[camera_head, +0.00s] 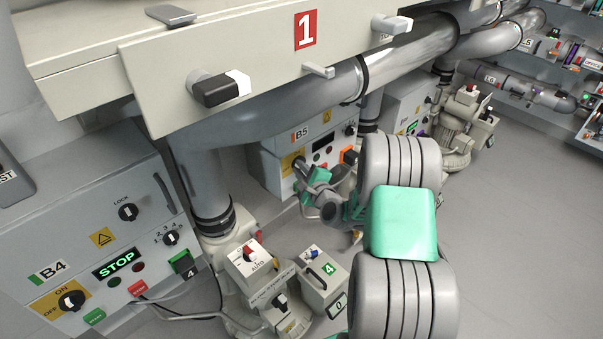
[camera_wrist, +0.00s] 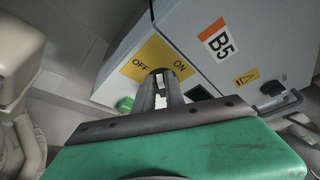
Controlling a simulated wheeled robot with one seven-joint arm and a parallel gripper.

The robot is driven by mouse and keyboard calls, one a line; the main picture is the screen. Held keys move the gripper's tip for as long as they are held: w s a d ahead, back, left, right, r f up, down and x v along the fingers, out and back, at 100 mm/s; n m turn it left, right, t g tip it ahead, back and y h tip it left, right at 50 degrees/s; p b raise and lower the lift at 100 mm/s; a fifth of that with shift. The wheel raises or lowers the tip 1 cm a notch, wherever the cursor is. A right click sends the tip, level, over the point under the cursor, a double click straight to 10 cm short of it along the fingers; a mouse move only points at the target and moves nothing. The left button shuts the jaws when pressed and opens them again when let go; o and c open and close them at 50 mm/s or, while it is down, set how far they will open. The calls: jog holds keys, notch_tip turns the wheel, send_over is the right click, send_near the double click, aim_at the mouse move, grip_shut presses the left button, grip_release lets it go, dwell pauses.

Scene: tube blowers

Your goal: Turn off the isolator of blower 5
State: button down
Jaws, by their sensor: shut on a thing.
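The blower 5 cabinet (camera_head: 322,138) is a grey box labelled B5, at the middle of the head view. It also fills the upper right of the wrist view, tilted (camera_wrist: 232,75). Its isolator has a yellow plate (camera_wrist: 146,62) marked OFF and ON and a dark knob. The plate also shows in the head view (camera_head: 287,163). My gripper (camera_wrist: 160,82) reaches the front of this plate, its two fingers shut on the isolator knob. The fingers cover most of the knob, so I cannot tell which mark it points to.
A green button (camera_wrist: 125,104) sits close beside the isolator. The B4 cabinet (camera_head: 85,215) with a lit STOP display stands at the left. A large pipe (camera_head: 300,105) and a panel marked 1 (camera_head: 270,60) hang above my arm. Open floor (camera_head: 520,230) lies to the right.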

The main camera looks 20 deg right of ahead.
jog(key=n+b, duration=0.1)
jog(key=b, duration=0.2)
jog(key=f+n+t+b, duration=0.1)
jog(key=n+b, duration=0.1)
jog(key=b, duration=0.1)
jog(key=f+n+t+b, duration=0.1)
jog(key=n+b, duration=0.1)
jog(key=b, duration=0.1)
jog(key=shift+s+a+f+h, duration=0.1)
jog(key=shift+a+h, duration=0.15)
jog(key=shift+h, duration=0.15)
jog(key=shift+b, duration=0.4)
jog(key=shift+n, duration=0.3)
jog(key=c, duration=1.4)
grip_release()
jog(key=s, duration=0.8)
